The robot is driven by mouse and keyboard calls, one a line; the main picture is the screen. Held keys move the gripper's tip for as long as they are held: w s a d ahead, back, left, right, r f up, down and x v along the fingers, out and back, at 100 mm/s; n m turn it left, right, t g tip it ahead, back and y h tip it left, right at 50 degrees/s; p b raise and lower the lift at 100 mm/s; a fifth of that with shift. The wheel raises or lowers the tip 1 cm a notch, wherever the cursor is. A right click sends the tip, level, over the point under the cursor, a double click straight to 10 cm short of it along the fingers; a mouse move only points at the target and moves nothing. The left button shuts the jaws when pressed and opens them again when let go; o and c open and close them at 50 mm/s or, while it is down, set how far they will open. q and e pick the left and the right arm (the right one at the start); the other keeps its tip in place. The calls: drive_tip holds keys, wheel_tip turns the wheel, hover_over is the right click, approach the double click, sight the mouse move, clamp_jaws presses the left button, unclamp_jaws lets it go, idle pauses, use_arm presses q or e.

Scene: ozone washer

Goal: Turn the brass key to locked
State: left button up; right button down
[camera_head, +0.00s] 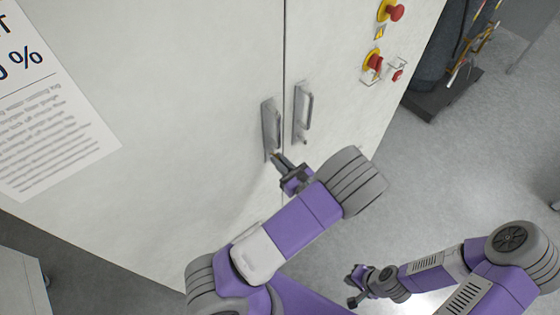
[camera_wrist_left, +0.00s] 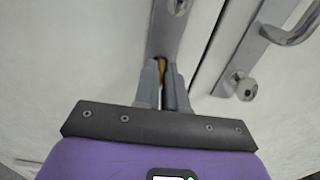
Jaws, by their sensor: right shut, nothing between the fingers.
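The brass key (camera_wrist_left: 162,66) is at the lower end of the left door's handle plate (camera_head: 268,125). Only a small brass part shows between my left fingertips in the left wrist view; the rest is hidden, so its turn angle cannot be read. My left gripper (camera_head: 277,158) is at the foot of that plate, its fingers close together on the key, also seen in the left wrist view (camera_wrist_left: 163,75). My right gripper (camera_head: 354,289) is shut and empty, low over the floor, away from the cabinet.
The right door's handle (camera_head: 305,110) stands close beside, with a round lock cylinder (camera_wrist_left: 246,89) below it. Red emergency buttons (camera_head: 396,12) are on the cabinet at upper right. A printed sheet (camera_head: 50,110) is on the left door. The floor at right is open.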

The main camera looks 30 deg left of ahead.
use_arm(q)
drive_tip(key=o, duration=0.3)
drive_tip(key=shift+d, duration=0.1)
drive_tip(key=v, duration=0.7)
drive_tip(key=shift+d, duration=0.15)
drive_tip(key=shift+s, duration=0.1)
